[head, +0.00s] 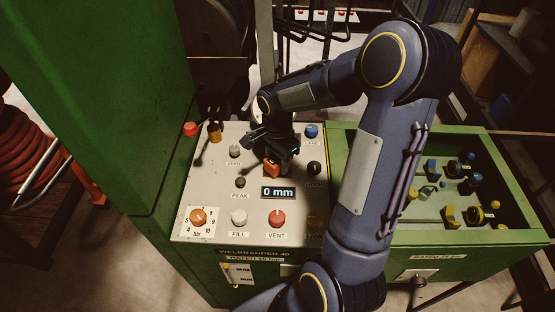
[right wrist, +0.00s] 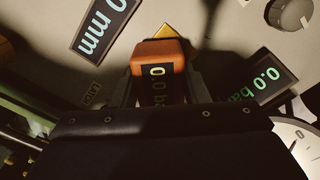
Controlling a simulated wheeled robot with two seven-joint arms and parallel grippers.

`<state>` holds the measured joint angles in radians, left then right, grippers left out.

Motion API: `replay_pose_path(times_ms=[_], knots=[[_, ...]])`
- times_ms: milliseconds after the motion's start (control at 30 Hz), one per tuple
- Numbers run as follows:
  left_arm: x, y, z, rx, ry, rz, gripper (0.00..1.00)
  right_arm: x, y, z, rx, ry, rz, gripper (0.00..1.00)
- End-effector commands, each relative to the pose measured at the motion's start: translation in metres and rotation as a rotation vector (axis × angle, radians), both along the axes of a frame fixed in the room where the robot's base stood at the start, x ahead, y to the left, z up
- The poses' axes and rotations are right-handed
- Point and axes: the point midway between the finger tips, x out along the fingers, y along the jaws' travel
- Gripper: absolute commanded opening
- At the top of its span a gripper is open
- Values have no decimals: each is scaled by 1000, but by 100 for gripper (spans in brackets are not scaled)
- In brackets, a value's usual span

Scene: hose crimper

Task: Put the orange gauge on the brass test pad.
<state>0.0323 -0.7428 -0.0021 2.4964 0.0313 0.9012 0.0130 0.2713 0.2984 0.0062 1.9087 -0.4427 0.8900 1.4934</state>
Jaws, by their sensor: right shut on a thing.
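The orange gauge (head: 271,169) is held in my right gripper (head: 272,158) low over the pale control panel. In the right wrist view the orange gauge (right wrist: 157,58) sits between the fingers of my right gripper (right wrist: 158,85), its dark display facing the camera and reading 0.0. A gold corner, seemingly the brass test pad (right wrist: 166,31), shows just beyond the gauge; the rest of it is hidden. I cannot tell whether the gauge touches the pad. My left gripper is not in view.
The panel (head: 208,172) carries a 0 mm display (head: 278,192), a red VENT knob (head: 277,218), a white FILL knob (head: 239,216) and an orange dial knob (head: 198,216). A green tray (head: 434,238) with several fittings stands at right. A green machine column (head: 110,100) rises at left.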

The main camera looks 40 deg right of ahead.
Motion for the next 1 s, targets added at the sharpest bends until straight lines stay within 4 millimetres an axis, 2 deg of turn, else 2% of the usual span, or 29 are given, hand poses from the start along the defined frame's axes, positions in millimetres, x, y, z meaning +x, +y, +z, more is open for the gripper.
replay_pose_path(times_ms=[433,467,600,867,1000], knots=[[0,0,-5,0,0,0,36,0,0,-9,0,-3,0,9],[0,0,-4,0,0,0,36,0,0,-8,0,-2,0,43],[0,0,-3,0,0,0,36,0,0,-8,0,-2,0,62],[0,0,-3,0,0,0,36,0,0,-7,0,-1,0,62],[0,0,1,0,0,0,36,0,0,0,-1,-3,-1,62]])
